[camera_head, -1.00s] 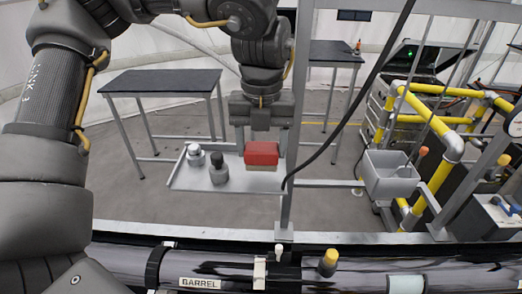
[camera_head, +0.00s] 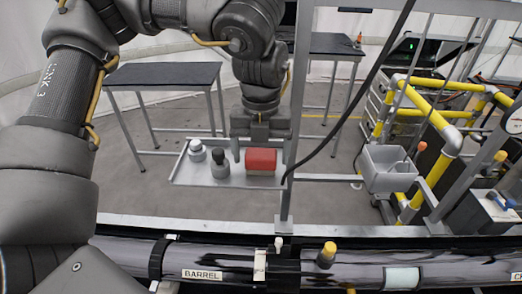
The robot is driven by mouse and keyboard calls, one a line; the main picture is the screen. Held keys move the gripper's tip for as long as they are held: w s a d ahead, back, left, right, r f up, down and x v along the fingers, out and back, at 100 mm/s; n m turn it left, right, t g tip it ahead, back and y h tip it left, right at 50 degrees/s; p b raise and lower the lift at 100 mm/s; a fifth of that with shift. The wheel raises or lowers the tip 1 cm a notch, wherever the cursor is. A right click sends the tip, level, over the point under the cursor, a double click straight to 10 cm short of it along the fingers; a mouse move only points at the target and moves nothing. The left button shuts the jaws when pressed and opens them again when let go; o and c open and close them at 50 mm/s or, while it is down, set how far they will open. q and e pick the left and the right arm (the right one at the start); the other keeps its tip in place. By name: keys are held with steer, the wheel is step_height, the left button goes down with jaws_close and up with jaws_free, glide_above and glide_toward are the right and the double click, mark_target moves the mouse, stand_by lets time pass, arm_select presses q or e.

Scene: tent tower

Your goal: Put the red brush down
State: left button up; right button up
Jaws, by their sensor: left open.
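The red brush (camera_head: 261,160), a red block with a tan lower edge, is at the right part of a grey metal tray (camera_head: 187,179). It appears to rest on the tray, but its underside contact is hard to see. My left gripper (camera_head: 261,147) is open, pointing down, just above and behind the brush. One finger shows at the brush's left and the other by its right end; I cannot tell whether they touch it. My right gripper is not in view.
A grey-white knobbed piece (camera_head: 196,151) and a dark knobbed piece (camera_head: 220,164) stand on the tray left of the brush. A metal post (camera_head: 296,110) and a black cable rise close to its right. A grey bin (camera_head: 388,168) hangs farther right.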

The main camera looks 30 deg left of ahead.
mark_target(264, 150)
arm_select(q)
steer(key=shift+f, duration=0.1)
steer(key=shift+b, duration=0.4)
steer(key=r, duration=0.1)
steer(key=r+b, duration=0.1)
steer(key=r, duration=0.3)
steer(key=shift+w+d+b, duration=0.1)
steer(key=shift+w+b, duration=0.3)
step_height(264, 150, up, 4)
steer(key=shift+s+d+r, duration=0.1)
steer(key=shift+r, duration=0.75)
